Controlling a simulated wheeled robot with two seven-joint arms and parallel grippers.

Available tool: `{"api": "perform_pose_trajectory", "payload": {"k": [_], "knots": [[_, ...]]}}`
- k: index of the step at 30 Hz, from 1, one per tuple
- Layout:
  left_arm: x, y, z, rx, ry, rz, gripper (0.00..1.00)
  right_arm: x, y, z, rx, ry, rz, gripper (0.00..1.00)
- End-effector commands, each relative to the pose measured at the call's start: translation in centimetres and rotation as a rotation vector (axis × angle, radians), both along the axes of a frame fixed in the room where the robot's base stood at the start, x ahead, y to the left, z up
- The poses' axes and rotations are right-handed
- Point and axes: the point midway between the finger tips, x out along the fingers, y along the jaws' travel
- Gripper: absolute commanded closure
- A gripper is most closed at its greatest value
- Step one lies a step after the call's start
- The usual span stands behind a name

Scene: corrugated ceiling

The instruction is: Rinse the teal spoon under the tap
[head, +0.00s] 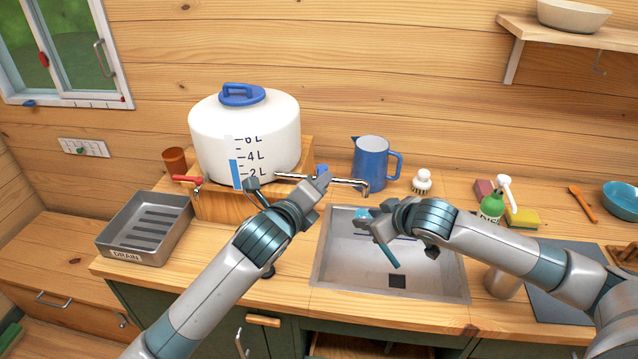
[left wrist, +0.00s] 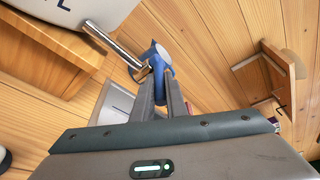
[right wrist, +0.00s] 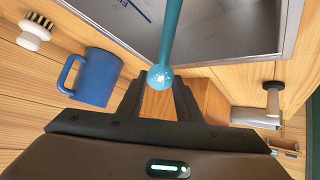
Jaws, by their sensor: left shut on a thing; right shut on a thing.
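The white water tank (head: 245,140) stands on a wooden stand, and its metal tap spout (head: 350,183) reaches right over the sink's rear edge. My left gripper (head: 324,180) is shut on the blue tap handle (left wrist: 160,54), which is partly hidden in the head view. My right gripper (head: 374,228) is shut on the teal spoon (head: 389,256) over the sink (head: 335,262). The spoon's handle slants downward. Its bowl (right wrist: 160,78) points up just below the spout's end and shows white specks in the right wrist view. I see no clear water stream.
A blue jug (head: 370,163) and a white brush (head: 421,181) stand behind the sink. A green soap bottle (head: 492,208) and a yellow sponge (head: 522,218) are at its right. A metal drain tray (head: 150,226) sits at the left.

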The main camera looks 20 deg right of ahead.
Motion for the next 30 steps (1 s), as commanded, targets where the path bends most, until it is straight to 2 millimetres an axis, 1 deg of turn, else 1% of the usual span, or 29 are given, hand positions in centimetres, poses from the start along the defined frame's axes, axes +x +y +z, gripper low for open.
{"api": "perform_pose_trajectory", "payload": {"k": [12, 24, 25, 26, 27, 30], "knots": [[-0.50, -1.16, -0.18, 0.000, 0.004, 0.212, 1.00, -0.01, 0.00, -0.01, 0.000, 0.000, 0.000, 0.89], [-0.50, -1.19, -0.10, -0.001, 0.002, 0.238, 1.00, 0.00, 0.00, -0.01, 0.000, 0.000, 0.000, 0.89], [-0.49, -1.18, -0.11, -0.001, 0.002, 0.238, 0.81, 0.00, 0.00, -0.01, 0.000, 0.000, 0.000, 0.89], [-0.49, -1.18, -0.10, -0.002, 0.002, 0.238, 0.73, 0.00, 0.00, -0.01, 0.000, 0.000, 0.000, 0.89], [-0.49, -1.18, -0.10, -0.002, 0.002, 0.238, 0.69, 0.00, 0.00, -0.01, 0.000, 0.000, 0.000, 0.89], [-0.49, -1.18, -0.07, -0.002, 0.002, 0.238, 0.69, 0.00, 0.00, 0.00, 0.000, 0.000, 0.000, 0.89]]}}
